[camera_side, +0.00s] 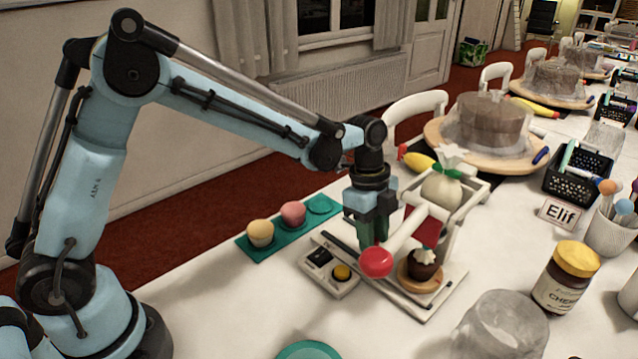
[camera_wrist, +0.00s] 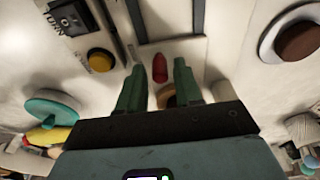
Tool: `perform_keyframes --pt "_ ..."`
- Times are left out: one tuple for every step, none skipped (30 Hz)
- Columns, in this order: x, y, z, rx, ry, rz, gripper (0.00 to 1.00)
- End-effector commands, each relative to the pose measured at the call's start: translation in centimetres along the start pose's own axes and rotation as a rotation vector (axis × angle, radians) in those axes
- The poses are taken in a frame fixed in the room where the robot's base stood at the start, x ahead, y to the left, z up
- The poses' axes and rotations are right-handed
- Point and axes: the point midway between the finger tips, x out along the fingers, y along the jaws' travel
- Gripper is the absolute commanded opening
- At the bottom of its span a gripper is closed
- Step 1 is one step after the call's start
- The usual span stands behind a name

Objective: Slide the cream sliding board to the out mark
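A low cream board (camera_side: 412,303) with dark rails lies at the foot of a cream frame (camera_side: 473,205) on the white table. A cupcake (camera_side: 424,264) on a small round wooden disc stands on it. A cream lever with a red ball knob (camera_side: 376,262) leans over the board. My gripper (camera_side: 374,238) points down just behind the knob. In the wrist view my gripper (camera_wrist: 158,68) has its two green fingers apart, with a red piece (camera_wrist: 160,68) seen between the tips. I cannot tell whether they touch it. I cannot make out an out mark.
A control box with a yellow button (camera_side: 342,272) sits left of the board. A teal tray (camera_side: 268,249) with two cupcakes is behind it. A white piping bag (camera_side: 441,187) rests in the frame. A jar (camera_side: 566,278) and clear-wrapped item (camera_side: 502,328) stand at right. The front-left table is mostly clear.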

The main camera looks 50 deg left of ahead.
Motion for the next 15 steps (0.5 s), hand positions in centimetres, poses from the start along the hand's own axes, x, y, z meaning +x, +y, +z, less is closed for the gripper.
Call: perform_keyframes --pt "-0.01 0.01 0.00 0.000 0.000 0.000 0.26" --pt "-0.02 0.01 0.00 0.000 0.000 0.000 0.22" --pt "-0.02 0.01 0.00 0.000 0.000 0.000 0.16" --pt "-0.03 0.01 0.00 0.000 0.000 0.000 0.11" --pt "-0.03 0.01 0.00 0.000 0.000 0.000 0.06" --pt "-0.03 0.01 -0.01 0.000 0.000 0.000 0.00" --pt "-0.04 0.01 -0.01 0.000 0.000 0.000 0.00" --pt "-0.04 0.01 -0.01 0.000 0.000 0.000 0.00" --pt "-0.05 0.01 -0.01 0.000 0.000 0.000 0.00" --pt "-0.05 0.01 -0.01 0.000 0.000 0.000 0.00" --pt "-0.05 0.01 -0.01 0.000 0.000 0.000 0.00" --pt "-0.06 0.01 -0.01 0.000 0.000 0.000 0.00" --pt "-0.06 0.01 0.00 0.000 0.000 0.000 0.00" --pt "-0.07 0.01 0.04 0.000 0.000 0.000 0.00" --pt "-0.10 0.00 0.13 0.000 0.000 0.000 0.00"
